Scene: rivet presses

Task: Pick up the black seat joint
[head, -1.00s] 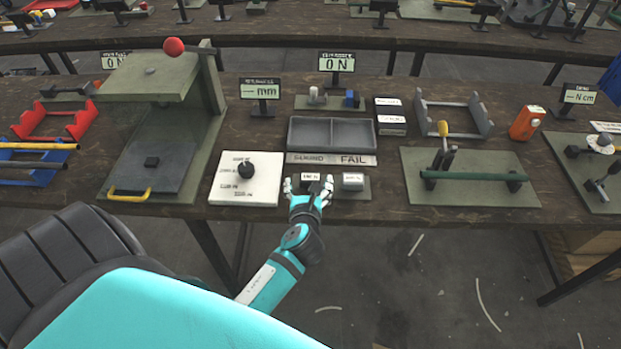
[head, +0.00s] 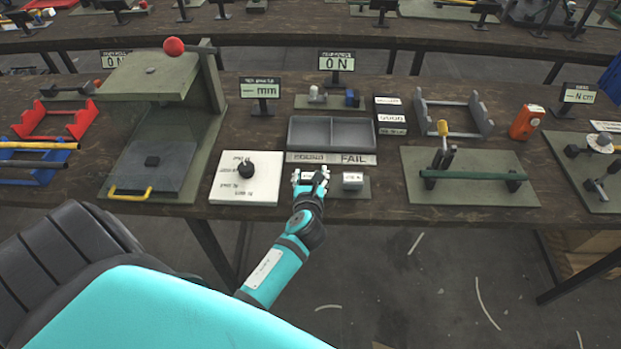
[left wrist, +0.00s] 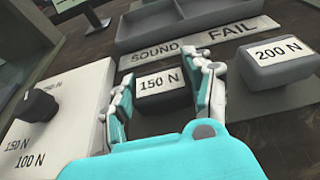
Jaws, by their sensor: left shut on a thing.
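The black seat joint, a dark block with a white label reading 150 N (left wrist: 161,88), is between the fingers of my left gripper (left wrist: 164,92) in the left wrist view. One finger is on each side, and the gripper is shut on it. In the head view my left gripper (head: 310,177) is at the front of the table, mostly covering the block. I cannot tell whether the block is clear of its base. My right gripper is not in view.
A grey block labelled 200 N (head: 352,181) stands just right of my gripper. A white board with a black knob (head: 247,170) is at left. Behind is a grey two-part tray (head: 331,118) with a SOUND/FAIL strip (head: 331,158). A press (head: 213,100) stands further left.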

